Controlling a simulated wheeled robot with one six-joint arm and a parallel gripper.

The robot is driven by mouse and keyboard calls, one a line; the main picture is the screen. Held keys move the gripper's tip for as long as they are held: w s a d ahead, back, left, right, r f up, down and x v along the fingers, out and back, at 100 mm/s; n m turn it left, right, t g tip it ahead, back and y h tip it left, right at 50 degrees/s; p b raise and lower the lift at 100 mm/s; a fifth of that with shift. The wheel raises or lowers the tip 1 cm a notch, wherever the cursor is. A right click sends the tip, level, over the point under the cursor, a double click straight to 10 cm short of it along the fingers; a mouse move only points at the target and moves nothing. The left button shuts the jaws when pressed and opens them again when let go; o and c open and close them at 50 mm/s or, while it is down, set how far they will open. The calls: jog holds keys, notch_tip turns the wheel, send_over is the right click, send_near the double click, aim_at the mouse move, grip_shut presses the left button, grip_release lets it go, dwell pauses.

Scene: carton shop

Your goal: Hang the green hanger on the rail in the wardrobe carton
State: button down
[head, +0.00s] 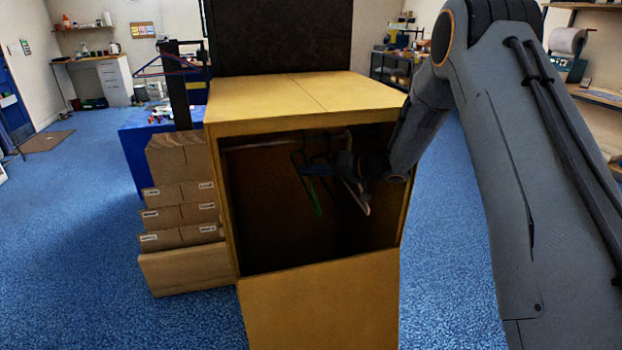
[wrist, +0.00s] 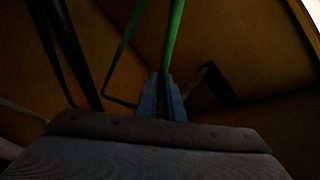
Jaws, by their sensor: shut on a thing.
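The tan wardrobe carton (head: 308,98) stands open at the front, with a dark interior. The pale rail (head: 262,144) runs across inside, just under its top. My gripper (head: 328,166) is inside the carton, right of its middle, below the rail's height. It is shut on the green hanger (head: 317,198), whose green part hangs down beside the fingers. In the wrist view, the green hanger (wrist: 173,45) passes between the two fingertips (wrist: 163,98). The hanger's hook is too dark and covered to see, so I cannot tell whether it touches the rail.
A pale-edged hanger (head: 364,202) hangs inside, close right of my gripper. Dark bars (wrist: 65,50) show left in the wrist view. Small brown boxes (head: 180,215) are stacked left of the carton. A stand with a hanger (head: 166,66) is behind them.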

jog(key=shift+w+a, duration=0.1)
jog(key=shift+w, duration=0.3)
jog(key=shift+f+b, duration=0.55)
jog(key=shift+f, duration=0.6)
jog(key=c, duration=1.8)
grip_release()
